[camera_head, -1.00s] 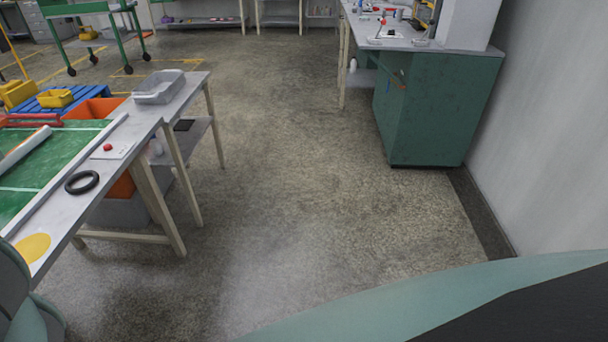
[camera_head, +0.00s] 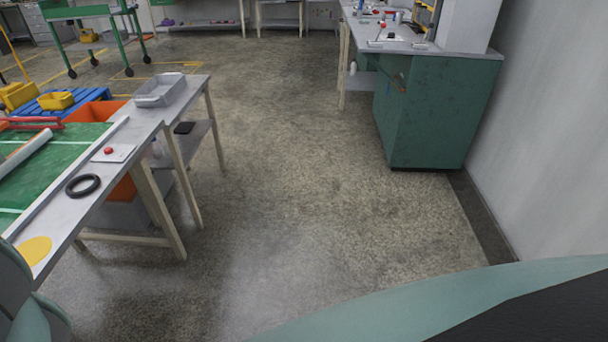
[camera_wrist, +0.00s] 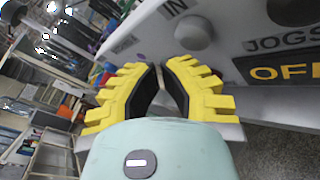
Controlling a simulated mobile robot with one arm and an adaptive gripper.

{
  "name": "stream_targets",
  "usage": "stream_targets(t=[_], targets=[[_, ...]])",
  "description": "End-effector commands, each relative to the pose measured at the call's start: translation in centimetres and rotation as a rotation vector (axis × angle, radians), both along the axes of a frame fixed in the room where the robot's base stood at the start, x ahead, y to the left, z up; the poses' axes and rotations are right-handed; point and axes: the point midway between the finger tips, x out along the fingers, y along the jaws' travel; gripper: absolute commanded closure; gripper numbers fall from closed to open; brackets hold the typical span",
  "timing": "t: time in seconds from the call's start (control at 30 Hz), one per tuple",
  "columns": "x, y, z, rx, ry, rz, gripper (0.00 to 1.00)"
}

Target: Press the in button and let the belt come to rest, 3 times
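My gripper (camera_wrist: 161,66) shows in the wrist view with yellow ribbed fingers and black pads. Its tips are close together, with nothing seen between them. Just beyond and right of the tips is a pale panel (camera_wrist: 228,45) with a round grey button (camera_wrist: 195,32) under the label IN. I cannot tell whether the tips touch the panel. A JOGS label sits above a dark display (camera_wrist: 290,72) with yellow letters reading OF, cut off by the frame edge. In the head view the green belt (camera_head: 62,165) with white cross lines lies at the left. My gripper is not visible there.
Along the belt, a grey table edge holds a red button on a white plate (camera_head: 122,154), a black ring (camera_head: 83,185), a yellow disc (camera_head: 35,250) and a grey tray (camera_head: 160,92). A green cabinet (camera_head: 440,115) stands right. The floor between is clear.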

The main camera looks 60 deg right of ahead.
Motion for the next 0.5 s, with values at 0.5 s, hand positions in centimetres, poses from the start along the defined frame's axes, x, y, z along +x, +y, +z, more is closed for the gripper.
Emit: stream_targets(t=[0.5], targets=[[-2.6, -1.5, -0.1, -0.002, 0.001, 0.005, 1.00]])
